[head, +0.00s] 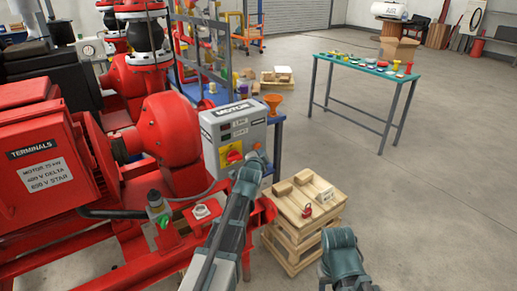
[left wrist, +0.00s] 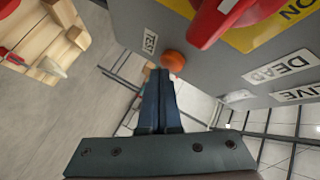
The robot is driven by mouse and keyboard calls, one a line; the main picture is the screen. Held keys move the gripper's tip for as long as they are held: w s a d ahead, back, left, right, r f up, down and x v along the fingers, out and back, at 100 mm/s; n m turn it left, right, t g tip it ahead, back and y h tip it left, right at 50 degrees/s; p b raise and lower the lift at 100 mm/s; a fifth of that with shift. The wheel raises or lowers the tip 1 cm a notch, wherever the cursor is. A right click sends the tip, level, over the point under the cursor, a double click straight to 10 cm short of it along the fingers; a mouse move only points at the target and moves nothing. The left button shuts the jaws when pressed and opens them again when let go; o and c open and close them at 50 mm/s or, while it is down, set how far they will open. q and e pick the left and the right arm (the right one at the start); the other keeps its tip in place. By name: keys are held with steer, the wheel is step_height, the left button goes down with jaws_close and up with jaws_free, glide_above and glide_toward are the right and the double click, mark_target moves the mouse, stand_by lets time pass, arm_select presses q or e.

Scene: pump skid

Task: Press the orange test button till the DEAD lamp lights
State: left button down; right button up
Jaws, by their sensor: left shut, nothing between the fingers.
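The grey motor control box (head: 232,131) stands at the middle of the head view, with a red rotary switch on a yellow plate (head: 233,154). In the left wrist view, the round orange test button (left wrist: 172,61) sits beside the TEST label (left wrist: 149,42). My left gripper (left wrist: 160,72) is shut and empty. Its tips are right at the button's lower edge; I cannot tell whether they touch. The DEAD label (left wrist: 280,68) and LIVE label (left wrist: 300,95) are to the right. A pale lamp (left wrist: 237,97) is near them; I cannot tell whether it is lit.
A stack of wooden pallets (head: 303,205) stands right of the box, with small items on top. The red motor and pump (head: 60,150) fill the left. A green-topped table (head: 365,66) stands farther back. Open floor lies to the right.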

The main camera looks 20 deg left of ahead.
arm_select(q)
steer(key=shift+w+a, duration=0.3)
steer(key=shift+a, duration=0.05)
stand_by(0.8)
steer(key=shift+s+d, duration=0.6)
steer(key=shift+d, duration=0.1)
stand_by(0.3)
steer(key=s+d, duration=0.1)
steer(key=d, duration=0.1)
steer(key=s+d, duration=0.2)
stand_by(0.4)
stand_by(0.6)
